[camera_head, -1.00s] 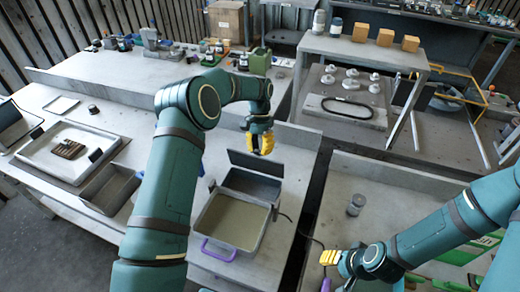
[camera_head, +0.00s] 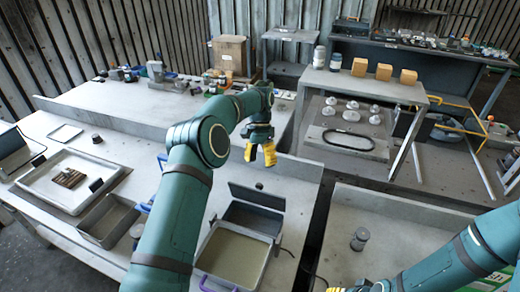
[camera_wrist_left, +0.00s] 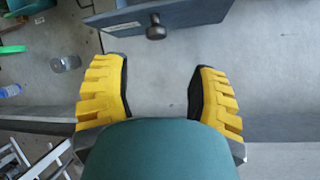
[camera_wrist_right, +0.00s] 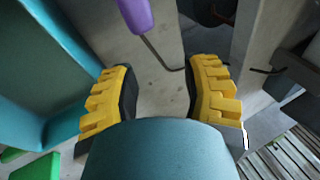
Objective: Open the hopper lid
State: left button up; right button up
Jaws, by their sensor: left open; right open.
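A dark grey panel (camera_head: 240,191) with a small dark knob (camera_head: 259,186) stands over a dark box behind a beige-filled tray (camera_head: 232,256); it looks like the hopper lid. Whether it is closed or raised I cannot tell. In the left wrist view the panel (camera_wrist_left: 195,14) and its knob (camera_wrist_left: 156,31) lie beyond the fingertips, at the top. My left gripper (camera_head: 260,156) is open and empty, above and apart from the knob. It also shows in the left wrist view (camera_wrist_left: 160,88). My right gripper (camera_wrist_right: 160,85) is open and empty near a purple handle (camera_wrist_right: 135,14).
A raised shelf (camera_head: 360,87) with wooden blocks stands behind. The bench around the panel is mostly clear.

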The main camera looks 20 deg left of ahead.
pick_arm(q)
jog(key=shift+v, duration=2.1)
